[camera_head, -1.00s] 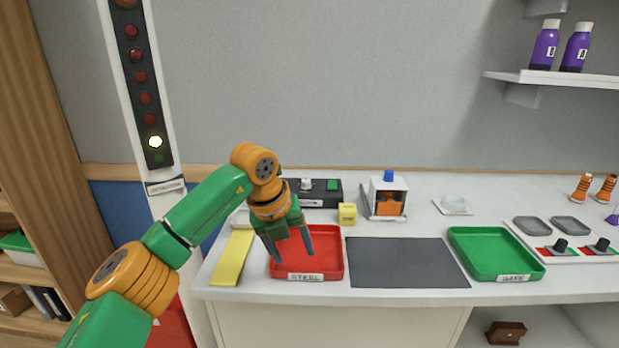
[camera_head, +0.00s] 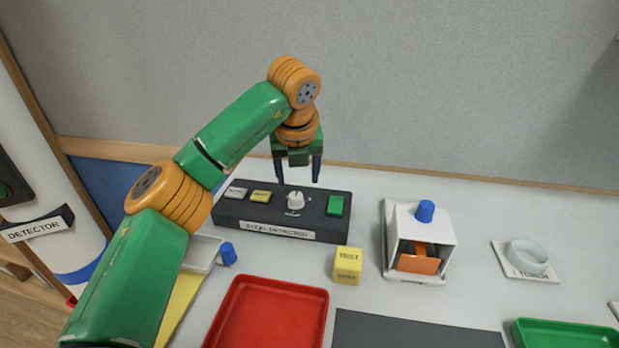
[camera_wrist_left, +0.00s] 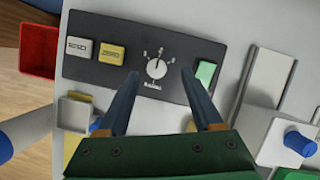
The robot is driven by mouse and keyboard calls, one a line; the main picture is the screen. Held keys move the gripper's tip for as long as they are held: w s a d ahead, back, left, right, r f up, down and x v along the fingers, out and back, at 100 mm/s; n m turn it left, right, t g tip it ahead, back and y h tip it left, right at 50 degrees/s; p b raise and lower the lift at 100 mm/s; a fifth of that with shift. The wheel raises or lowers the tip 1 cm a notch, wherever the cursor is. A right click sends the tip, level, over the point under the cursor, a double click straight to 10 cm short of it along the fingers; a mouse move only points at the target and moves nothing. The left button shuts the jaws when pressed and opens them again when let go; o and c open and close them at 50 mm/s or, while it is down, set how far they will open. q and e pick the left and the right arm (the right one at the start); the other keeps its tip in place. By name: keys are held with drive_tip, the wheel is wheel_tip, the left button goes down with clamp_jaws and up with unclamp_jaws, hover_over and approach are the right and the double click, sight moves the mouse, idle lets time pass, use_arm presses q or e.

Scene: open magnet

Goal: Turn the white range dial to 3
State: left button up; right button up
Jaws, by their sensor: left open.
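The white range dial (camera_head: 295,200) sits on the black detector panel (camera_head: 250,212), between a yellow button and a green button. In the left wrist view the dial (camera_wrist_left: 156,68) shows a pointer and small marks around it; the numbers are too small to read. My left gripper (camera_head: 297,178) is open and empty, pointing down above and slightly behind the dial in the head view. In the left wrist view its fingertips (camera_wrist_left: 160,74) lie to either side of the dial, apart from it. My right gripper is not in view.
The panel also bears a grey button (camera_head: 236,193), a yellow button (camera_head: 261,196) and a green button (camera_head: 335,205). A yellow test cube (camera_head: 347,266) and a white box with a blue knob (camera_head: 424,226) stand nearby. A red tray (camera_head: 318,303) lies in front.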

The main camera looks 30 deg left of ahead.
sight(296, 196)
use_arm(q)
drive_tip(key=shift+s+a+f+p, duration=0.15)
drive_tip(key=shift+s+f, duration=0.05)
drive_tip(key=shift+f, duration=0.4)
drive_tip(key=shift+s+a+f+p, duration=0.15)
drive_tip(key=shift+f, duration=0.45)
drive_tip(key=x, duration=0.3)
drive_tip(key=shift+w, duration=0.15)
drive_tip(key=shift+w+f, duration=0.15)
drive_tip(key=shift+c, duration=1.3)
clamp_jaws()
